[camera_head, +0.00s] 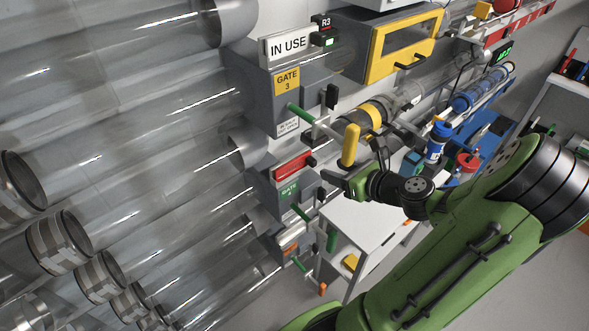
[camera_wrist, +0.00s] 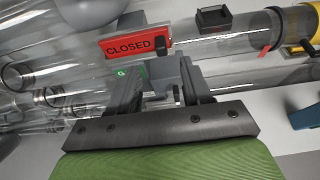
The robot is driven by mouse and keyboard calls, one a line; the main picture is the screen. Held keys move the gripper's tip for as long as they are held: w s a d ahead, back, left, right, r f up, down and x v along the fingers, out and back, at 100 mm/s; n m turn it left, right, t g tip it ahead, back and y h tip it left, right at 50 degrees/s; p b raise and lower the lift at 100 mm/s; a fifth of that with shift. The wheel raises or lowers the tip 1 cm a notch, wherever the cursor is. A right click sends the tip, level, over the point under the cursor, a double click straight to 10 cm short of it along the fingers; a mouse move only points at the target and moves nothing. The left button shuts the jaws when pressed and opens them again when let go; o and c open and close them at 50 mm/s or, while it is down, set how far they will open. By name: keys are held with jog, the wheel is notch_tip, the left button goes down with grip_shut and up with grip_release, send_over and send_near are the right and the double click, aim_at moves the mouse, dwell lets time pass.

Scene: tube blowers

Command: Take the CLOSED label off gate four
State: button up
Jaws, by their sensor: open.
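The CLOSED label is a red plate; it shows edge-on at a slant in the head view (camera_head: 292,164) and reads clearly in the wrist view (camera_wrist: 128,46). It sits on the upper part of the grey gate four box, above the green gate 4 sign (camera_head: 289,190). A dark knob is at its right end in the wrist view. My gripper (camera_head: 334,183) is open and empty, to the right of the label and apart from it. In the wrist view the two dark fingers of my gripper (camera_wrist: 160,80) point toward the box just below the label.
The gate 3 box (camera_head: 287,88) with an IN USE sign (camera_head: 288,45) stands above. A yellow-handled lever (camera_head: 350,145) is close above my gripper. Large clear tubes fill the left. A white table (camera_head: 355,235) stands below, with blue and red containers to the right.

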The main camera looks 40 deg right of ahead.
aim_at(315, 163)
jog(key=b+x, duration=0.1)
jog(key=x, duration=0.6)
jog(key=shift+w+d+f+b, duration=0.1)
jog(key=shift+w+b, duration=0.05)
jog(key=shift+b, duration=0.25)
grip_shut()
